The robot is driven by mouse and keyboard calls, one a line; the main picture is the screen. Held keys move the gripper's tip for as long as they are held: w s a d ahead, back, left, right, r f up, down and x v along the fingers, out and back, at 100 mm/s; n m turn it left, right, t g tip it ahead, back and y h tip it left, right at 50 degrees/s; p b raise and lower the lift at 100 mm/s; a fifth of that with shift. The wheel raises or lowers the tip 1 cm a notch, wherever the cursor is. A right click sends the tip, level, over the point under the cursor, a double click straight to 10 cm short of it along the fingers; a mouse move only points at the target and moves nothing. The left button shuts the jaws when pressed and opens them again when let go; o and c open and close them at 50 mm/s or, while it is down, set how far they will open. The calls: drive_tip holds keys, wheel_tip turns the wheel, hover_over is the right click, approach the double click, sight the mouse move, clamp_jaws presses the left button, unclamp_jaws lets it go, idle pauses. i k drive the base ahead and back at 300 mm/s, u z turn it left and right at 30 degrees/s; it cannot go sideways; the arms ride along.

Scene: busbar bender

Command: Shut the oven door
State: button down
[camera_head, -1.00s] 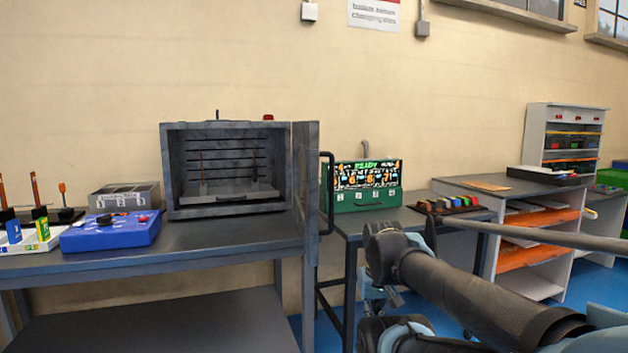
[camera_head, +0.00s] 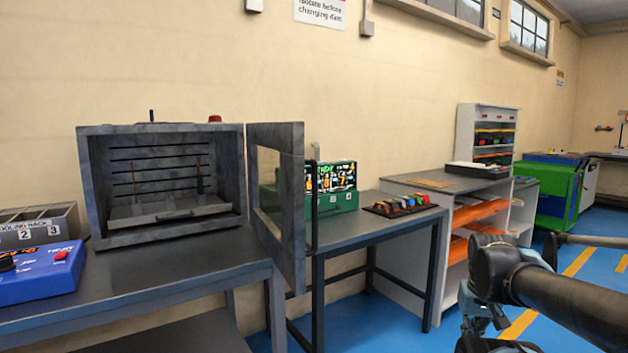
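The grey oven (camera_head: 164,128) stands on a dark workbench at the left, and its open front shows a rack and a tray inside. Its door (camera_head: 295,215) stands wide open, hinged on the oven's right side and swung out toward me. The door has a glass window, and its handle (camera_head: 313,205) is on the outer face, at the right. My arm reaches in from the lower right, well apart from the door. My gripper's fingertips cannot be made out.
A blue control box (camera_head: 40,275) and a cooling rack (camera_head: 38,228) are left of the oven. Behind the door, a second table (camera_head: 385,228) holds a green display box (camera_head: 335,202) and a tray of coloured pieces (camera_head: 400,206). Blue floor (camera_head: 385,325) is clear between table and arm.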

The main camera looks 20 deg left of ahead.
sight(287, 249)
drive_tip(key=z, duration=1.25)
drive_tip(key=i, duration=0.9)
drive_tip(key=u, duration=3)
